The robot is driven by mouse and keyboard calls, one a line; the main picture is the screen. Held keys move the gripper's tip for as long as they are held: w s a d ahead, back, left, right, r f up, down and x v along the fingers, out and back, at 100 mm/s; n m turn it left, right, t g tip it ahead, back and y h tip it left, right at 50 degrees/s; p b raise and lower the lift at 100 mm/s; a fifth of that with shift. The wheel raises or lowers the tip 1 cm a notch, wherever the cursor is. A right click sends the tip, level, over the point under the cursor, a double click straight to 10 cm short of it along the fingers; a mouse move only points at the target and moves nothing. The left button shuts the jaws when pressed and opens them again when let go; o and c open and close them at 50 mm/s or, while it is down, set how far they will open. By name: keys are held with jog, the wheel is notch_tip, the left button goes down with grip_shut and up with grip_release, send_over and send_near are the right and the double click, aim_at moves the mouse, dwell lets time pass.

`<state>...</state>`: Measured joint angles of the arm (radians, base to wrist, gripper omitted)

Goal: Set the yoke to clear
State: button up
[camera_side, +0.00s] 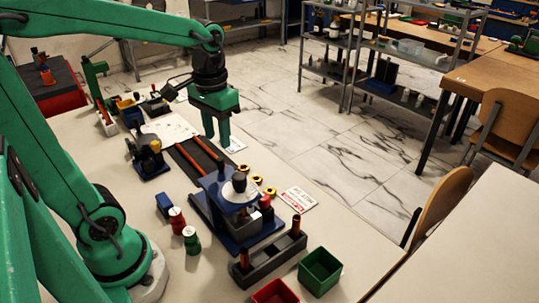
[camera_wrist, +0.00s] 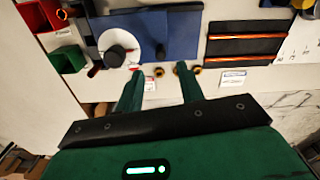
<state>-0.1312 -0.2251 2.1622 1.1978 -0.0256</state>
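A blue rig (camera_side: 222,195) stands on a blue base near the middle of the bench. It carries a white dial (camera_side: 236,190) with a dark knob on top. In the wrist view the rig is a blue plate (camera_wrist: 183,25) with the white dial (camera_wrist: 124,38) and a dark upright part (camera_wrist: 160,52). I cannot tell which part is the yoke or read its setting. My gripper (camera_side: 217,145) is above the bench, behind the rig in the side view.
Brass rings (camera_side: 257,180) and a printed card (camera_side: 298,199) lie beside the rig. A dark tray with orange rods (camera_wrist: 245,45) is beyond it. A grey holder (camera_side: 268,262), a green bin (camera_side: 319,270) and a red bin (camera_side: 275,292) stand in front. Green and red pieces (camera_side: 191,240) stand left.

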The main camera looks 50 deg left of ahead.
aim_at(220, 159)
jog(key=shift+f, duration=0.2)
jog(key=shift+f, duration=3.75)
grip_shut()
